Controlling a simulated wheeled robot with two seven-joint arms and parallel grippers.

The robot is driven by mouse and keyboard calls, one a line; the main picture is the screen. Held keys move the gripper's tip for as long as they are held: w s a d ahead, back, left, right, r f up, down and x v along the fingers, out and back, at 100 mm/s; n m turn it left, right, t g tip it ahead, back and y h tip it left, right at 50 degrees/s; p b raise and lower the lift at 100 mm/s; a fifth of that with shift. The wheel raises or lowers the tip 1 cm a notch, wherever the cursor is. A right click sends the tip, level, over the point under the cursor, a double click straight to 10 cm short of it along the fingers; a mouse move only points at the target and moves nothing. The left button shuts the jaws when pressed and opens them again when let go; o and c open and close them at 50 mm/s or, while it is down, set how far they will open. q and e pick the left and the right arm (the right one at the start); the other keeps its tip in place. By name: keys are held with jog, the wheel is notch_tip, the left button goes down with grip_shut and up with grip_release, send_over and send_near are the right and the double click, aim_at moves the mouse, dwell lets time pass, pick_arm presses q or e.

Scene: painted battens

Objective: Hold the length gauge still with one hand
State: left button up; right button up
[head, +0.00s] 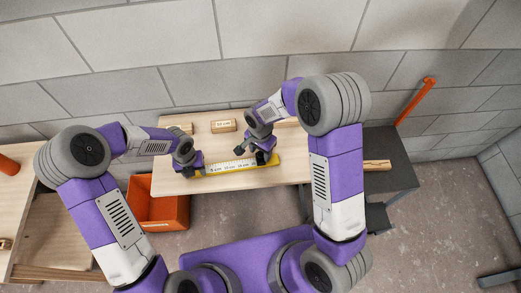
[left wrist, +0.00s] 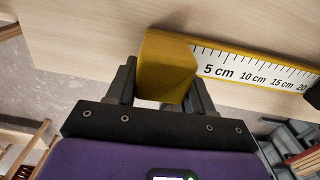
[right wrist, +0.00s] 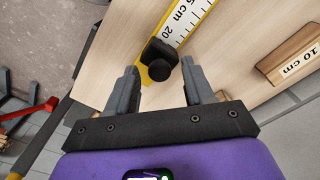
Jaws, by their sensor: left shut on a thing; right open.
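The length gauge (head: 232,168) is a yellow bar with a white centimetre scale, lying along the front edge of the wooden table. My left gripper (head: 194,168) is at its left end. In the left wrist view the fingers (left wrist: 163,95) are shut on the gauge's yellow end block (left wrist: 168,65). My right gripper (head: 258,156) is over the gauge's right part. In the right wrist view it is open (right wrist: 162,88), with the black knobbed slider (right wrist: 160,65) of the gauge ahead, between the fingertips. The fingers look apart from the slider.
A wooden piece labelled 10 cm (head: 223,126) lies farther back on the table; it also shows in the right wrist view (right wrist: 288,52). An orange bin (head: 158,210) stands below the table's left side. A dark stand (head: 392,145) at right bears a batten (head: 377,165).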

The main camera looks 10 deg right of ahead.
aim_at(261, 153)
jog(key=shift+r, duration=0.1)
notch_tip(261, 153, up, 12)
dwell(0.4)
pick_arm(q)
jog(key=o, duration=1.3)
jog(key=shift+o, duration=0.2)
jog(key=shift+r, duration=0.1)
notch_tip(261, 153, up, 12)
jog(key=shift+f, duration=0.1)
